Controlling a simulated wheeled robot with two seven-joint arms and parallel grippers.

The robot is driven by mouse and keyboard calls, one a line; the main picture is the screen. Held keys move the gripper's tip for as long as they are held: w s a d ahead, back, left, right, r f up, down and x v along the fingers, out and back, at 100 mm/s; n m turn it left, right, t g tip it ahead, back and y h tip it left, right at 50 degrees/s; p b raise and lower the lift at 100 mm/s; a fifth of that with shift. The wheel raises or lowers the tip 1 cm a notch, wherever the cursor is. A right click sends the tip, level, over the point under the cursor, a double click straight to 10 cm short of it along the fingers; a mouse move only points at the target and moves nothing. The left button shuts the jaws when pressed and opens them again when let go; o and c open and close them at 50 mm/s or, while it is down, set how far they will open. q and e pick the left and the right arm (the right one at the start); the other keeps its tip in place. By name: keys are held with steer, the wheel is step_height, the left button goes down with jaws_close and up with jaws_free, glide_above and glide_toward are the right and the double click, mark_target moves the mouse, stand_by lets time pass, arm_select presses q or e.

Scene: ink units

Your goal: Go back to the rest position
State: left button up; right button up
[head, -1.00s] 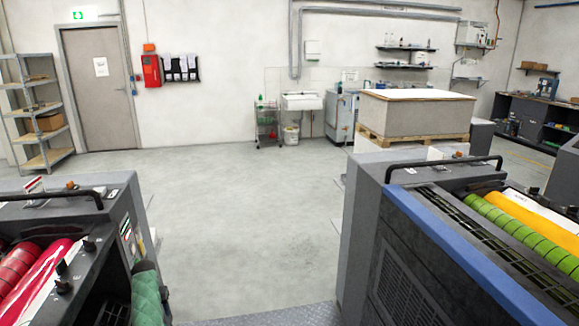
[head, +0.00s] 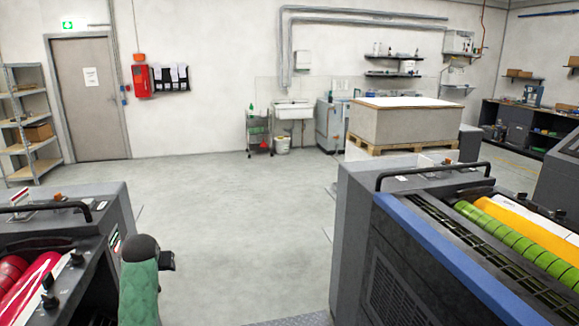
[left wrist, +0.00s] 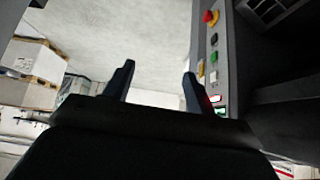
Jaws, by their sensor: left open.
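My left gripper (head: 167,261) shows as a small dark piece at the end of my green-sleeved left arm, low in the head view. It is just right of the red-roller ink unit (head: 75,225). In the left wrist view my left gripper (left wrist: 157,82) has its two dark fingers spread, with nothing between them. A grey panel with a red knob and several buttons (left wrist: 208,55) is close beside the right finger; I cannot tell whether they touch. My right gripper is in neither view.
The ink unit with green and yellow rollers (head: 350,230) stands at the right. Clear grey floor (head: 235,220) lies between the units. Farther back are a pallet stack (head: 405,125), a sink (head: 297,110), a trolley (head: 258,132), a door (head: 90,110) and shelves (head: 25,125).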

arm_select(q)
steer(key=s+d+f+m+h, duration=0.15)
steer(key=s+d+f, duration=0.25)
steer(key=s+d, duration=0.75)
steer(key=s+d+f+m+h, duration=0.1)
steer(key=s+d+f+m, duration=0.25)
steer(key=s+d, duration=0.85)
steer(key=s+f+g, duration=0.1)
steer(key=s+f, duration=0.4)
steer(key=s, duration=0.4)
steer(key=s+d+f+g, duration=0.1)
steer(key=s+f+g, duration=0.1)
steer(key=s+f, duration=0.3)
steer(key=s+d+f+g+h, duration=0.1)
steer(key=s+f, duration=0.3)
steer(key=s, duration=0.9)
steer(key=shift+s+f+g, duration=0.2)
steer(key=shift+f+g, duration=0.2)
steer(key=shift+g, duration=0.2)
